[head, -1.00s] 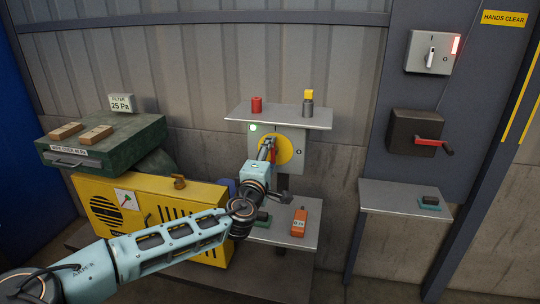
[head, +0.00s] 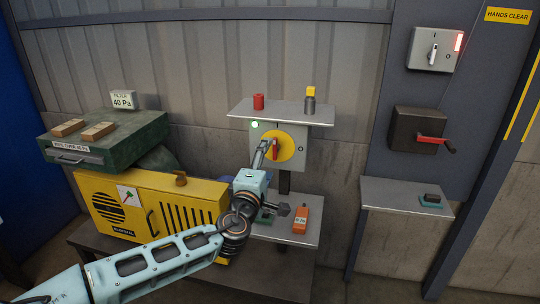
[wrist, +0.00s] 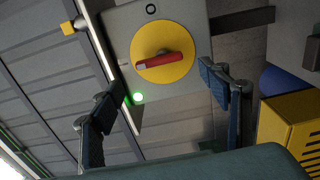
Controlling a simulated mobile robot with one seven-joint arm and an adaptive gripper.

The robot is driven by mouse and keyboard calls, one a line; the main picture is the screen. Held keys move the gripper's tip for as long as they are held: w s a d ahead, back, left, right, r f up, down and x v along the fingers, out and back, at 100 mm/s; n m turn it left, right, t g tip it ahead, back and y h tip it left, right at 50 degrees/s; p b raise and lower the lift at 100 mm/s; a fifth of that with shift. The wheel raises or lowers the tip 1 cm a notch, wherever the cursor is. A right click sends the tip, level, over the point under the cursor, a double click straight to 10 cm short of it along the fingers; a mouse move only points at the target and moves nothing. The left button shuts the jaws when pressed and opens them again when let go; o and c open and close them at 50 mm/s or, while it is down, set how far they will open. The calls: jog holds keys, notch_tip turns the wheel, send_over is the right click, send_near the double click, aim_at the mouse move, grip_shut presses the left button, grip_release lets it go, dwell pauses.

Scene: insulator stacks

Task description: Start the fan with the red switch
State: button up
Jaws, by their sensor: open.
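The red switch (head: 275,148) is a red rotary handle on a yellow disc, on a grey box. Its handle stands upright in the head view, at a right angle to the O mark. It also shows in the wrist view (wrist: 160,61). A green lamp (head: 254,125) on the box is lit. A yellow machine with round and slotted grilles (head: 188,218), seemingly the fan, stands at lower left. My gripper (head: 263,152) is in front of the box. In the wrist view its fingers (wrist: 165,92) are spread wide, empty and apart from the handle.
A shelf (head: 290,112) above the switch holds a red cylinder and a yellow-topped one. A lower shelf (head: 300,236) holds an orange device (head: 300,220). Right are a lever switch (head: 432,50) and red-cranked box (head: 415,130).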

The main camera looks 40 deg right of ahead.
jog(key=shift+v, duration=1.05)
